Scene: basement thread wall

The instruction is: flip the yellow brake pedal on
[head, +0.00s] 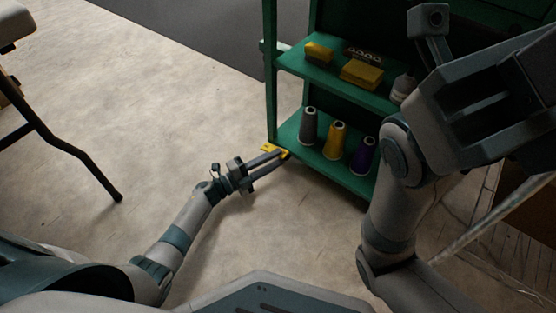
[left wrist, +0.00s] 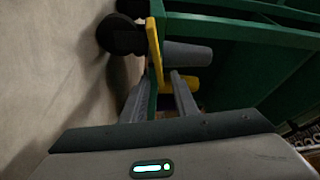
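The yellow brake pedal (head: 268,148) is a small flat plate at the lower left corner of the green cart, near the floor. In the left wrist view the pedal (left wrist: 154,50) shows edge-on, just beyond my fingertips and next to a dark caster wheel (left wrist: 122,34). My left gripper (head: 285,154) is low over the floor at that corner, fingers apart with nothing held. In the left wrist view the gripper (left wrist: 157,90) has a gap between its fingers; I cannot tell whether it touches the pedal. My right gripper is unclear at the upper right of the head view.
The green cart's lower shelf (head: 298,128) holds grey, yellow and purple thread spools. Its upper shelf (head: 330,77) holds yellow boxes and other small items. A dark table leg (head: 75,155) stands at left. The pale floor (head: 170,100) between is clear.

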